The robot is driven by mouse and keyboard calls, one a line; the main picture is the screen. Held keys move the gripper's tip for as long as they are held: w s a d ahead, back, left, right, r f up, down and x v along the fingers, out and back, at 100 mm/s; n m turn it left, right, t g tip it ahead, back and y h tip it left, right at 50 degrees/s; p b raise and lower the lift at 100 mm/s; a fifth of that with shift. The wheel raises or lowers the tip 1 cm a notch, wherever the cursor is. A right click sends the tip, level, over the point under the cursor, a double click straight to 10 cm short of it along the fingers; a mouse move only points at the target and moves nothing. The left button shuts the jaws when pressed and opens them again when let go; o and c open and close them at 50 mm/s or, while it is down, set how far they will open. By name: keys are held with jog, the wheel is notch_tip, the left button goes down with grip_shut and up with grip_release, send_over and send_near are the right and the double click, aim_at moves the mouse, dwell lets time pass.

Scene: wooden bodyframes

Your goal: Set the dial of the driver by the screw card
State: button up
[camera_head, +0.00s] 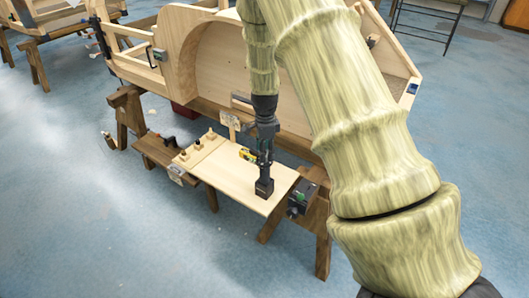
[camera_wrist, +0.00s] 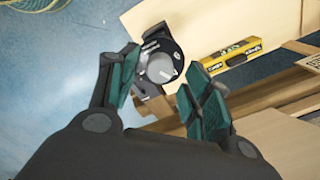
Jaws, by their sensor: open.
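The dark driver (camera_head: 264,187) stands upright on the pale board, its lower block showing below my gripper (camera_head: 266,138). In the wrist view its round grey dial (camera_wrist: 160,68) faces the camera, with a light line on it slanting to the lower right. My gripper (camera_wrist: 163,73) is open, one green-padded finger on each side of the dial; I cannot tell whether either finger touches it. A small card with markings (camera_head: 229,120) stands at the board's back edge; it may be the screw card, but its print is too small to read.
A yellow level (camera_head: 247,155) lies close beside the driver, also in the wrist view (camera_wrist: 234,52). Wooden knobbed pieces (camera_head: 197,149) sit on the left of the pale board (camera_head: 225,178). A black and green box (camera_head: 302,199) is at its right edge. A wooden bodyframe (camera_head: 215,75) rises behind.

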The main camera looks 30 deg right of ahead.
jog(key=shift+f, duration=0.9)
jog(key=c, duration=1)
jog(key=shift+c, duration=0.3)
jog(key=shift+n, duration=0.3)
jog(key=n+p, duration=0.1)
jog(key=n, duration=0.2)
jog(key=shift+r+n+p, duration=0.1)
jog(key=shift+n+p, duration=0.5)
jog(key=shift+n, duration=1.5)
